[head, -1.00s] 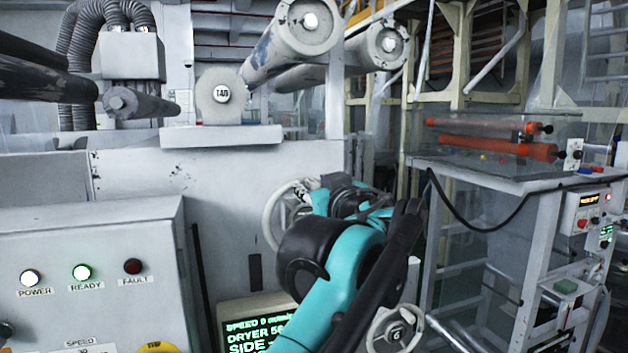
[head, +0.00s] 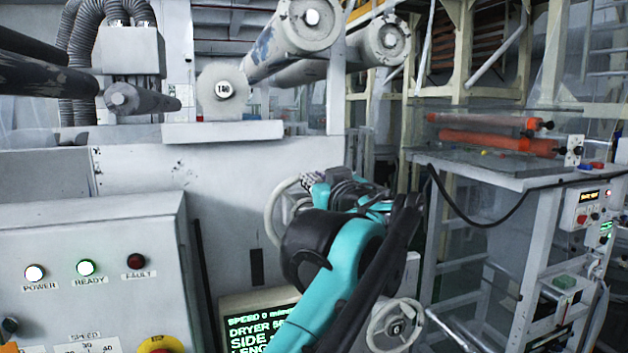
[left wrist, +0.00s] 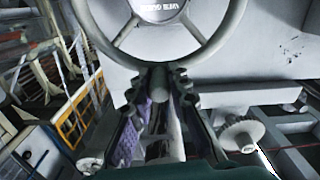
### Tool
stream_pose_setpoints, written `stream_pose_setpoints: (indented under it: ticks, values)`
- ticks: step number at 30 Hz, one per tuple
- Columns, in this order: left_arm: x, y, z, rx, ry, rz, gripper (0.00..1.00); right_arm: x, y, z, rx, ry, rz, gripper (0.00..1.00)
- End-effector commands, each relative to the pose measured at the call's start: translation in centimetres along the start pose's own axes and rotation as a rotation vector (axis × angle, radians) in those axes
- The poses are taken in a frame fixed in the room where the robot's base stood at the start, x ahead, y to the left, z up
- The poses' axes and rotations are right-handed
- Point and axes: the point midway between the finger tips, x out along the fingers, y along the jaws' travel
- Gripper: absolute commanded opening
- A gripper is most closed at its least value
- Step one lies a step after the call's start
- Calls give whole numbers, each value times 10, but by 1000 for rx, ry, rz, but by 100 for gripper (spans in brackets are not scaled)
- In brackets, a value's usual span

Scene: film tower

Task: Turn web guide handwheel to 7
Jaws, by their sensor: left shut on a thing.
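The web guide handwheel (head: 271,218) is a pale spoked wheel on the side of the grey machine, partly hidden behind my left gripper. In the left wrist view, the wheel (left wrist: 215,42) fills the top, with its hub lettering upside down. My left gripper (head: 312,182) is at the wheel's upper right in the head view. I cannot read a number for the wheel's setting. My right gripper is out of view.
A second handwheel (head: 395,328) stands below my left arm. A control cabinet (head: 90,235) with lamps is at the left, and a green-lettered display (head: 262,325) is partly behind my arm. A bench (head: 500,175) with orange rollers stands at the right.

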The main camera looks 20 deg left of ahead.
Motion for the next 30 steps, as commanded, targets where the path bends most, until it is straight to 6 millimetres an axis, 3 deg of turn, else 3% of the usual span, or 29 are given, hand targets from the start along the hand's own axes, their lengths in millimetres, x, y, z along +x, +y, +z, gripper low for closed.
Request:
stream_pose_setpoints:
  ticks: [11,30]
  values:
    - [0,24,6,270,1,1,0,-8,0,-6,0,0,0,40]
    - [0,59,41,826,1,2,0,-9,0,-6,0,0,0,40]
